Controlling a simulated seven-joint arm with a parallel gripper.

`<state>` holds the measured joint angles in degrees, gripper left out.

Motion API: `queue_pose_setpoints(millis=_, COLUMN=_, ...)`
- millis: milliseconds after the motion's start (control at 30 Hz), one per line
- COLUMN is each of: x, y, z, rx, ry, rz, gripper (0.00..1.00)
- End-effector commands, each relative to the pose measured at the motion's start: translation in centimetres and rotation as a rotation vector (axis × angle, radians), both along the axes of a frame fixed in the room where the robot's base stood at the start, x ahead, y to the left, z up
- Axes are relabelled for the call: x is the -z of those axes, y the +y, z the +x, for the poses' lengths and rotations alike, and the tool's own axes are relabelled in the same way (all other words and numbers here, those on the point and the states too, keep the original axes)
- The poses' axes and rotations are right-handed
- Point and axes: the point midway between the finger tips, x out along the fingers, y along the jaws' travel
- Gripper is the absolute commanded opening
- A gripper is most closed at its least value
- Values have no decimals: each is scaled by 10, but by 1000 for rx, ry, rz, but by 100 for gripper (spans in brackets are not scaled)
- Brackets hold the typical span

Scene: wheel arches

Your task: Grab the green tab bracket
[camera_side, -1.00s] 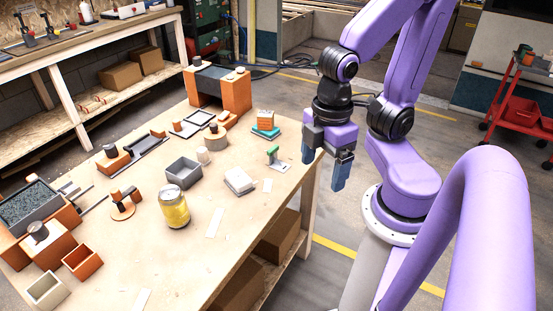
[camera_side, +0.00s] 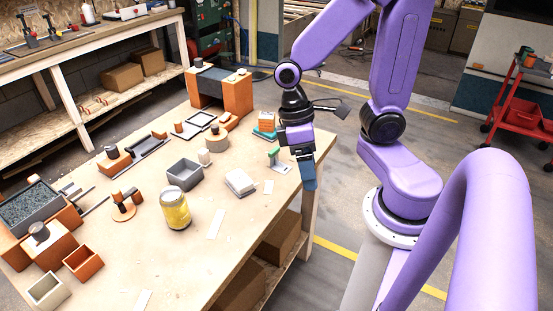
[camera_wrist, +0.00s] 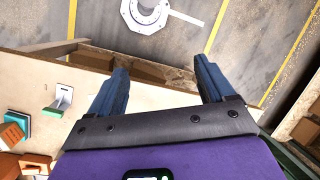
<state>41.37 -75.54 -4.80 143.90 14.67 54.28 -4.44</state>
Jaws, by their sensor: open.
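The green tab bracket (camera_side: 273,155) stands on the right edge area of the wooden table, a small green upright on a pale flat base. In the wrist view the bracket (camera_wrist: 60,98) is at the left, outside the jaws. My gripper (camera_side: 308,186) hangs fingers down just right of the bracket, near the table's edge. In the wrist view my gripper (camera_wrist: 163,80) shows its two blue fingers spread apart with nothing between them; the table edge and floor lie below.
An orange block on a teal base (camera_side: 265,127) stands close behind the bracket. A white block (camera_side: 239,181), a grey open box (camera_side: 183,174) and a yellow can (camera_side: 174,208) are to the left. Bare tabletop (camera_side: 250,225) lies in front of the bracket.

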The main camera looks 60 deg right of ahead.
Motion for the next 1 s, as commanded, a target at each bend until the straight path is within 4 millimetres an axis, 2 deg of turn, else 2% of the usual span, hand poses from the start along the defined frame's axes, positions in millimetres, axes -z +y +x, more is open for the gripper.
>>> queue_pose_setpoints(millis=467, x=22, y=-10, z=35, rx=599, ry=275, rz=78, gripper=82)
queue_pose_setpoints(millis=1000, x=39, y=-26, z=81, rx=1289, ry=514, rz=304, gripper=82)
